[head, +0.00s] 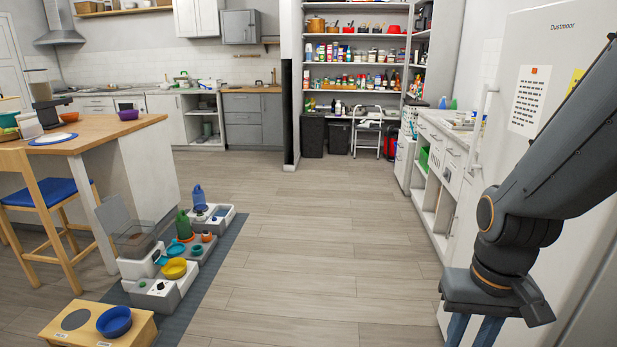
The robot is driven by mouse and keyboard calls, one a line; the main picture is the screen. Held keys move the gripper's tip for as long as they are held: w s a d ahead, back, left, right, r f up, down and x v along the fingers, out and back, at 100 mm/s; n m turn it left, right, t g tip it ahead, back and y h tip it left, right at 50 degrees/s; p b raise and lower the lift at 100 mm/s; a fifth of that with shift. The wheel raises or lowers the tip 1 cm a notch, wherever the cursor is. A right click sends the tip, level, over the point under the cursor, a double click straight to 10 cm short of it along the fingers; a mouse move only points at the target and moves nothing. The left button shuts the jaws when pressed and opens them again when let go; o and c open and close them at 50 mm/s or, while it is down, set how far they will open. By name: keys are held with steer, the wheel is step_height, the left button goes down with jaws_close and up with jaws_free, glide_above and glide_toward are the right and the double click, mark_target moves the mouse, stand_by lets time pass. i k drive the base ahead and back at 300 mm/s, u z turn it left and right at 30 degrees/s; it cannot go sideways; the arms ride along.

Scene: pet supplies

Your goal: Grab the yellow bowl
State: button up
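The yellow bowl (174,268) sits low at the left, among the pet feeders on a dark floor mat (212,283). It appears to rest on a white and grey feeder unit (160,292). A teal bowl or dish (175,249) is just behind it. My gripper (472,332) is at the lower right, pointing down, far to the right of the yellow bowl. Its two blue-grey fingers stand apart with a gap between them. The fingertips are cut off by the bottom edge, and I see nothing held between the visible parts.
A wooden feeder stand with a blue bowl (114,321) is in front of the yellow bowl. A wooden-topped island (90,135) and a stool (47,195) with a blue seat stand at left. The wooden floor (310,260) is clear in the middle. A white cabinet (440,170) lines the right.

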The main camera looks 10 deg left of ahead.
mark_target(175, 268)
steer(key=u, duration=0.3)
steer(key=i, duration=1.8)
steer(key=u, duration=1.1)
steer(key=i, duration=2.15)
steer(key=u, duration=0.6)
